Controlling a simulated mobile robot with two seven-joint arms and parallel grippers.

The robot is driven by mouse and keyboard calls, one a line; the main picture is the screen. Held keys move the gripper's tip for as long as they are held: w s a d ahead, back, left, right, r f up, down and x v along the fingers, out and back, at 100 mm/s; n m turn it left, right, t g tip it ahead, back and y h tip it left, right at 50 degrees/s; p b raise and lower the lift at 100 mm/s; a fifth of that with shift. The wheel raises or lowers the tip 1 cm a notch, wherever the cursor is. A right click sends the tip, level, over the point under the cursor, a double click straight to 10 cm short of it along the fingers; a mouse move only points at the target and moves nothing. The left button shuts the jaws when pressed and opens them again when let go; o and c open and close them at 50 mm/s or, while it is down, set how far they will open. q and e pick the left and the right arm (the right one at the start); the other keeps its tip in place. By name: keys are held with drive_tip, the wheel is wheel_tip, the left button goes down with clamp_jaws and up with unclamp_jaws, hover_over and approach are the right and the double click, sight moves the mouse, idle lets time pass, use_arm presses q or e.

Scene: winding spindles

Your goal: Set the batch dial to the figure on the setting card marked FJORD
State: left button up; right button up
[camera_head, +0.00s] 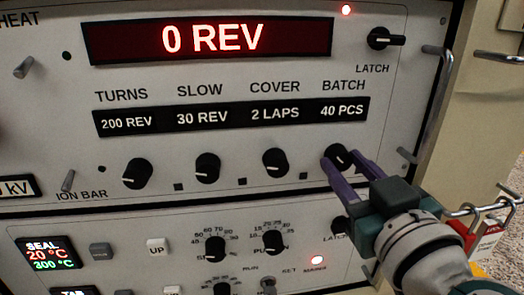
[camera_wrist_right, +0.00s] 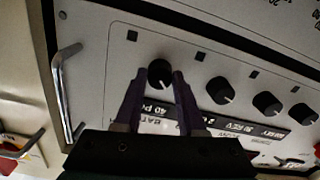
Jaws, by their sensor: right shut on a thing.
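The batch dial (camera_head: 339,155) is a black knob on the right of the row of dials, under the BATCH window (camera_head: 342,110), which reads 40 PCS. My right gripper (camera_head: 347,168) is shut on the dial, with one purple finger on each side. The dial also shows between the fingertips in the right wrist view (camera_wrist_right: 160,73). The fingers partly hide the dial. No setting card marked FJORD is readable in either view. My left gripper is not in view.
The TURNS dial (camera_head: 138,173), SLOW dial (camera_head: 207,167) and COVER dial (camera_head: 275,162) sit left of the batch dial. The red display (camera_head: 213,39) reads 0 REV. The LATCH knob (camera_head: 385,38) is above right. A metal handle (camera_head: 437,95) stands out at the panel's right edge.

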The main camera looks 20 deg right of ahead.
clamp_jaws()
